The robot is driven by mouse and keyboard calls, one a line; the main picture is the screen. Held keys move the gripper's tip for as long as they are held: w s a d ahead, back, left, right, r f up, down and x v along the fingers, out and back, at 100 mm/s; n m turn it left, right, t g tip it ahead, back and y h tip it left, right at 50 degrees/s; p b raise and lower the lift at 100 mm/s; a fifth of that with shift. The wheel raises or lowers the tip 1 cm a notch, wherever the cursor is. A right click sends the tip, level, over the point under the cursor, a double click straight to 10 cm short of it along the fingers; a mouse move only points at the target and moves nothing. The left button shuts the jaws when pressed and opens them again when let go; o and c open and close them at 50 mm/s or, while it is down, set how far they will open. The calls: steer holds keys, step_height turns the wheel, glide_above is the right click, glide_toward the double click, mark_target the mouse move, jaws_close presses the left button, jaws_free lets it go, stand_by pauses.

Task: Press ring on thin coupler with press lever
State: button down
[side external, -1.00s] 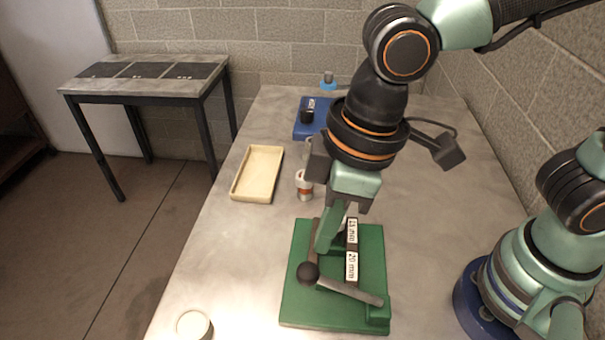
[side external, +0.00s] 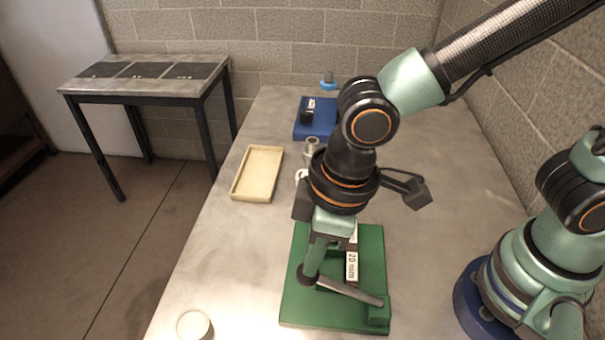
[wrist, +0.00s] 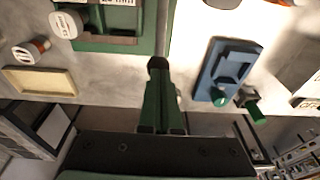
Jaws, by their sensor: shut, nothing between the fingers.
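The green press (side external: 293,310) stands on the workbench, and part of its base shows at the upper left of the wrist view (wrist: 105,46). Its grey lever bar (side external: 350,291) slopes down to the right across the base. My gripper (side external: 309,276) is shut and empty, pointing down at the lever's dark knob end on the left of the press. Its green fingers (wrist: 159,72) are together in the wrist view, with a dark tip at their end; contact with the knob is unclear. The ring and thin coupler cannot be told apart behind my gripper.
A cream tray (side external: 236,190) lies behind and left of the press. A blue fixture (side external: 303,131) stands at the back. A grey cylinder (side external: 311,145) stands beyond my wrist. A round pale cup (side external: 193,325) is at the front left. A label plate (side external: 352,265) reads 20 mm.

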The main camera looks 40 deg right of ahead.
steer(key=shift+w+a+f+g+h, duration=0.2)
steer(key=shift+w+a+f+h, duration=0.1)
steer(key=shift+f, duration=0.1)
steer(key=shift+w+a+f+g+h, duration=0.2)
steer(key=shift+f+h, duration=0.1)
steer(key=shift+f, duration=0.1)
steer(key=shift+w+a+f+g+h, duration=0.3)
steer(key=shift+f+h, duration=0.05)
steer(key=shift+f, duration=0.45)
steer(key=shift+w+a+f+g+h, duration=0.3)
steer(key=shift+f, duration=0.5)
steer(key=shift+w+a+f+g+h, duration=0.3)
steer(key=shift+f+h, duration=0.05)
steer(key=shift+f, duration=0.45)
steer(key=w+a+r, duration=0.2)
steer(key=a+r, duration=0.1)
steer(key=r, duration=1.1)
steer(key=shift+w, duration=0.15)
